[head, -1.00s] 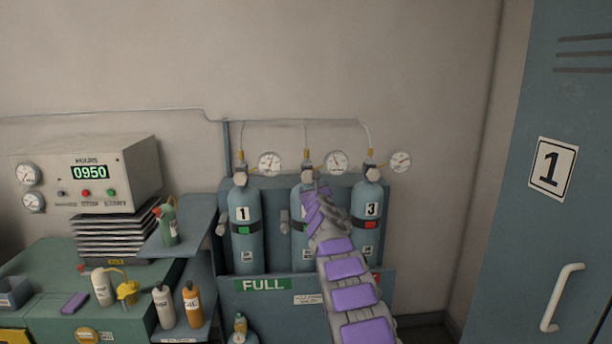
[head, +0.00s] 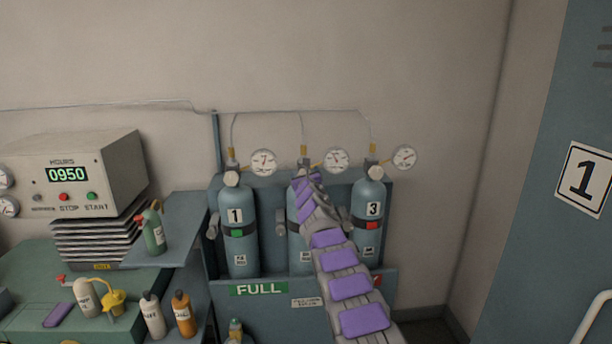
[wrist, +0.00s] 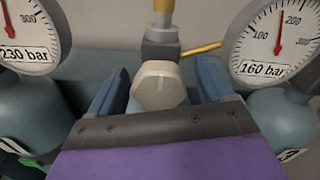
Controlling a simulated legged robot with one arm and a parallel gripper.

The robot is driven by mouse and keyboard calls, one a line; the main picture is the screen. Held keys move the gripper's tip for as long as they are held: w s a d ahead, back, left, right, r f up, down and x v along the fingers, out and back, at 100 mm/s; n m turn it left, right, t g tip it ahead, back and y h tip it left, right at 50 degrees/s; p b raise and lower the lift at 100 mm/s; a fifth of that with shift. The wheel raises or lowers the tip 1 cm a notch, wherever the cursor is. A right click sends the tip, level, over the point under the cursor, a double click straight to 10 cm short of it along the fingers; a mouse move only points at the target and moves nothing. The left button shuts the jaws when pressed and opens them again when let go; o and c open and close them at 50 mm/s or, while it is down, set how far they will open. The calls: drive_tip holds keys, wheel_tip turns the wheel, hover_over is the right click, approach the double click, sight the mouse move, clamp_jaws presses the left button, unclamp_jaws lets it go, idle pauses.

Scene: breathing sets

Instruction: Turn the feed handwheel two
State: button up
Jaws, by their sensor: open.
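The feed handwheel two, a cream faceted knob (wrist: 158,86), sits on the valve of the middle cylinder. In the wrist view it lies between the two blue fingers of my gripper (wrist: 161,76). The fingers are open, with a gap visible on each side of the knob. In the head view my gripper (head: 305,183) is at the top of the middle blue cylinder (head: 294,228) and hides most of its knob and its number. A dark valve block (wrist: 160,52) and a brass fitting stand behind the knob.
Cylinder one (head: 238,235) with a green tag and cylinder three (head: 370,215) with a red tag stand either side. In the wrist view, gauges read 230 bar (wrist: 28,30) and 160 bar (wrist: 272,45). A teal rack labelled FULL (head: 259,290) holds the cylinders.

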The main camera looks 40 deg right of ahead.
drive_tip(key=shift+a+r, duration=0.15)
drive_tip(key=shift+a, duration=0.45)
drive_tip(key=shift+c, duration=0.9)
drive_tip(key=shift+s+d, duration=0.2)
drive_tip(key=shift+d, duration=0.2)
drive_tip(key=c, duration=0.5)
drive_tip(key=shift+d+f, duration=0.1)
drive_tip(key=shift+f, duration=0.2)
drive_tip(key=shift+c, duration=1.4)
drive_tip(key=shift+w, duration=0.1)
drive_tip(key=m, duration=0.2)
drive_tip(key=shift+m+b, duration=0.35)
drive_tip(key=shift+m, duration=0.05)
drive_tip(key=m, duration=0.3)
drive_tip(key=shift+d+f, duration=0.1)
drive_tip(key=shift+f, duration=0.05)
drive_tip(key=shift+c, duration=0.3)
drive_tip(key=shift+m, duration=0.4)
